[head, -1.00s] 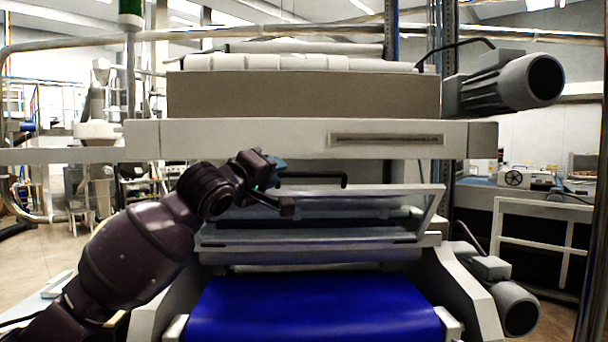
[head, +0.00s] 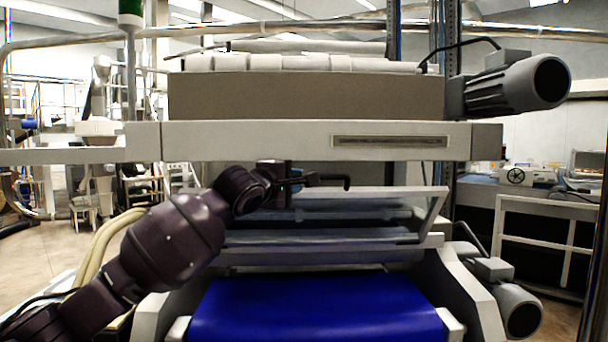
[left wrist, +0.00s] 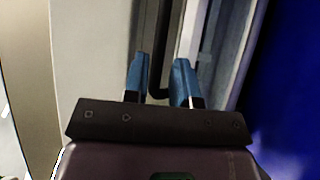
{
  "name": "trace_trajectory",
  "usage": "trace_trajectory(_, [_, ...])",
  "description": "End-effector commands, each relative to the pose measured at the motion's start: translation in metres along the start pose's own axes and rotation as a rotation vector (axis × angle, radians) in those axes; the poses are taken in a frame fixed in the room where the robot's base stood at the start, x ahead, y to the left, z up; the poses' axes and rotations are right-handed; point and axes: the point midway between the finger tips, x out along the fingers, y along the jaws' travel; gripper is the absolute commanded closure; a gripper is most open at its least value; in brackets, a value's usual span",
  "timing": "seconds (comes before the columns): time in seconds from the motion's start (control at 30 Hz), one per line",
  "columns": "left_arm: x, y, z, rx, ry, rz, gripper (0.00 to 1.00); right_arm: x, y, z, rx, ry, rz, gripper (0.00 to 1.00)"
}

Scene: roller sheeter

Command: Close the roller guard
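The roller guard (head: 425,212) is a clear panel in a grey frame, tilted above the blue belt (head: 320,308) of the sheeter. A black bar handle (head: 335,182) runs along its upper edge. My left gripper (head: 285,182) is at the left part of this handle. A gap shows on the left side, so the gripper looks open around the bar. My right gripper is out of view.
A wide white crossbeam (head: 245,140) of the machine runs just above my left gripper and the handle. Grey side plates (head: 468,290) flank the belt. Motors (head: 520,85) stick out at the right. The space over the belt is clear.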

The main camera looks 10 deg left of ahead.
Motion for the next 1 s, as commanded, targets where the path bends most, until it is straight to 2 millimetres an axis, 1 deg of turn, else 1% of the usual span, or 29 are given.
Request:
trace_trajectory(0.03, [0.008, 0.002, 0.000, 0.001, 0.001, -0.002, 0.75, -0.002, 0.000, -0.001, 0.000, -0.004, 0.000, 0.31])
trace_trajectory(0.1, [0.017, 0.002, 0.000, 0.001, 0.001, -0.001, 0.75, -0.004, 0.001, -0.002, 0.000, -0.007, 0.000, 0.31])
trace_trajectory(0.33, [0.039, 0.002, 0.000, 0.001, 0.000, 0.000, 0.75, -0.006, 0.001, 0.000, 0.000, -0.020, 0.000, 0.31])
trace_trajectory(0.5, [0.046, 0.000, 0.000, 0.001, 0.000, 0.000, 0.75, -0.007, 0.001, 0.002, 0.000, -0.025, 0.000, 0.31])
trace_trajectory(0.8, [0.047, 0.000, 0.000, 0.002, 0.000, 0.001, 0.75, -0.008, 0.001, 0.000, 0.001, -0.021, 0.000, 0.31])
trace_trajectory(0.97, [0.047, 0.000, 0.000, 0.002, 0.000, 0.001, 0.99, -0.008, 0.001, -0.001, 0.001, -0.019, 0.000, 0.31])
trace_trajectory(1.0, [0.047, 0.000, 0.000, 0.002, 0.000, 0.001, 1.00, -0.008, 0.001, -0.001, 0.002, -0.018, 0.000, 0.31])
